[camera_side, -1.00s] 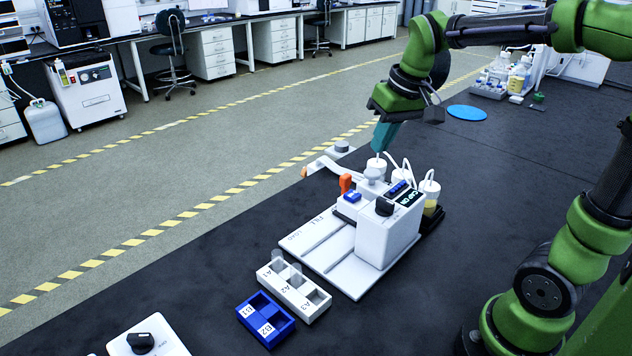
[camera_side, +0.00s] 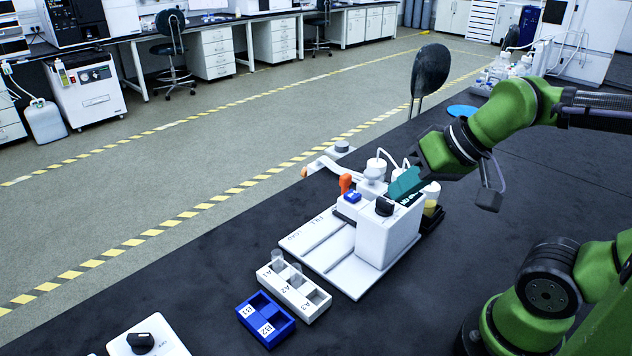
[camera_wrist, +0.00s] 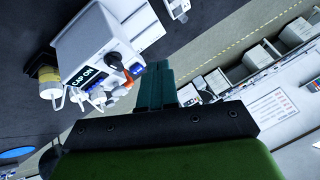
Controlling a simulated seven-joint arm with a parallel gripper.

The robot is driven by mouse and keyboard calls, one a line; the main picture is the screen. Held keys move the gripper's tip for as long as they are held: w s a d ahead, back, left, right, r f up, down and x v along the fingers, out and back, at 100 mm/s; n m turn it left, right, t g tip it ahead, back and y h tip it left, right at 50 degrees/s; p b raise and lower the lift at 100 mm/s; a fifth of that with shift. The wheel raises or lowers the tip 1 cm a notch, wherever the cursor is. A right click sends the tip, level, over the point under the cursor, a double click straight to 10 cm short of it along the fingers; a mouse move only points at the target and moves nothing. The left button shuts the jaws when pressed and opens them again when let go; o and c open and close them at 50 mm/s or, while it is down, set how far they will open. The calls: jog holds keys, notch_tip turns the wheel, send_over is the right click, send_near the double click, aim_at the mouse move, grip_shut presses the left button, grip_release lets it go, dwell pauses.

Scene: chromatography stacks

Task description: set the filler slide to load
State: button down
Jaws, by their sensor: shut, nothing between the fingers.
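The filler (camera_side: 385,235) is a white housing with a black knob, a blue button and an orange lever (camera_side: 346,182), on a pale base plate (camera_side: 320,240) lettered FILL and LOAD at its left. I cannot tell which mark the slide stands at. In the wrist view the filler (camera_wrist: 95,45) shows a display reading CAP ON. My gripper (camera_side: 396,188), with teal fingers, is shut and empty. It is tilted, pointing down left, and overlaps the top right of the filler in the side view; contact cannot be told. Its fingers also show in the wrist view (camera_wrist: 157,70), beside the orange lever.
A white rack (camera_side: 305,305) labelled A1 to A3 holds clear vials, beside a blue rack (camera_side: 275,330) labelled B1 and B2. White-capped bottles with tubes (camera_side: 430,190) stand behind the filler. A white box with a black knob (camera_side: 150,338) lies at front left.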

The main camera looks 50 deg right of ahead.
jog(key=c, duration=1.8)
grip_release()
jog(key=shift+o, duration=1)
jog(key=shift+f, duration=0.15)
jog(key=o, duration=0.5)
jog(key=shift+w+d+f+m+g, duration=0.2)
jog(key=shift+w+d+g, duration=0.1)
jog(key=shift+w, duration=0.25)
jog(key=shift+w+d+f+m+g, duration=0.1)
jog(key=shift+w+d+f+g, duration=0.15)
jog(key=shift+w, duration=0.3)
jog(key=o, duration=0.3)
jog(key=shift+g+h, duration=0.4)
jog(key=shift+g, duration=0.15)
jog(key=w, duration=0.1)
jog(key=w+d, duration=0.1)
jog(key=w, duration=0.1)
jog(key=w+d+r, duration=0.1)
jog(key=w, duration=0.1)
jog(key=shift+w+d+r, duration=0.1)
jog(key=shift+d, duration=0.1)
jog(key=r+n+g+h, duration=0.1)
jog(key=r+n+g, duration=0.1)
jog(key=n+g, duration=0.3)
send_over(346, 175)
notch_tip(346, 175, down, 17)
jog(key=shift+r, duration=0.2)
jog(key=shift+c, duration=0.4)
